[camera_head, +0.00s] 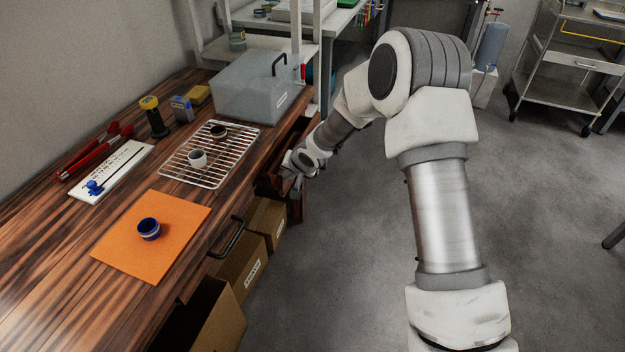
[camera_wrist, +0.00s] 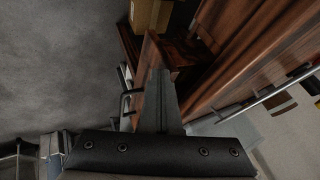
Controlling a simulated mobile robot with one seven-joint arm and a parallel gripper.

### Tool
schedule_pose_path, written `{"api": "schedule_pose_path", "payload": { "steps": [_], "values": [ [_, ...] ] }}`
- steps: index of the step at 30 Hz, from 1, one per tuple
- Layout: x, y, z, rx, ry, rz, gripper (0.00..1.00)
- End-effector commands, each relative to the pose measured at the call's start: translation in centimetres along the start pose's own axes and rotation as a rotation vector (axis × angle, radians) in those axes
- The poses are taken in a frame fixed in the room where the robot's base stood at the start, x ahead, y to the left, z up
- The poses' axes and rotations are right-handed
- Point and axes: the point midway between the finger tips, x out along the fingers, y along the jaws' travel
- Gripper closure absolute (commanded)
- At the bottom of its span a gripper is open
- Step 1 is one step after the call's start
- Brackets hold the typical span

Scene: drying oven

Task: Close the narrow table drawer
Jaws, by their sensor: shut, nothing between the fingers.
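The narrow table drawer (camera_head: 268,183) is dark reddish wood and stands pulled out from the table's front edge, below the far end of the top. In the wrist view its front panel (camera_wrist: 150,52) shows edge-on, with a dark handle (camera_wrist: 126,105) on the left and the open drawer inside to the right. My gripper (camera_head: 295,187) is at the drawer's front end, partly hiding it. In the wrist view my gripper (camera_wrist: 158,74) is shut and empty, with its fingers beside the panel; I cannot tell whether they touch it.
The wooden table (camera_head: 60,235) carries a wire rack (camera_head: 222,172) with two small cups, an orange mat (camera_head: 125,248) and a clear bin (camera_head: 240,95). Another handle (camera_head: 235,237) sticks out nearer on the table front. Cardboard boxes (camera_head: 240,275) stand below.

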Motion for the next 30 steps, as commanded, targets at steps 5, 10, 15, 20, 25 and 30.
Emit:
{"api": "schedule_pose_path", "payload": {
  "steps": [5, 10, 15, 20, 25, 30],
  "values": [
    [1.5, -2.5, 0.1, 0.0, 0.001, -0.002, 1.0],
    [2.1, -3.7, 0.1, -0.001, 0.0, -0.001, 1.0],
    [2.2, -4.1, -0.1, 0.001, 0.001, 0.0, 1.0],
    [2.2, -4.1, -0.1, 0.001, 0.001, 0.0, 1.0],
    [2.2, -4.1, -0.1, 0.0, 0.002, 0.0, 1.0],
    [2.2, -4.0, -0.1, 0.001, 0.001, 0.0, 1.0]
  ]
}}
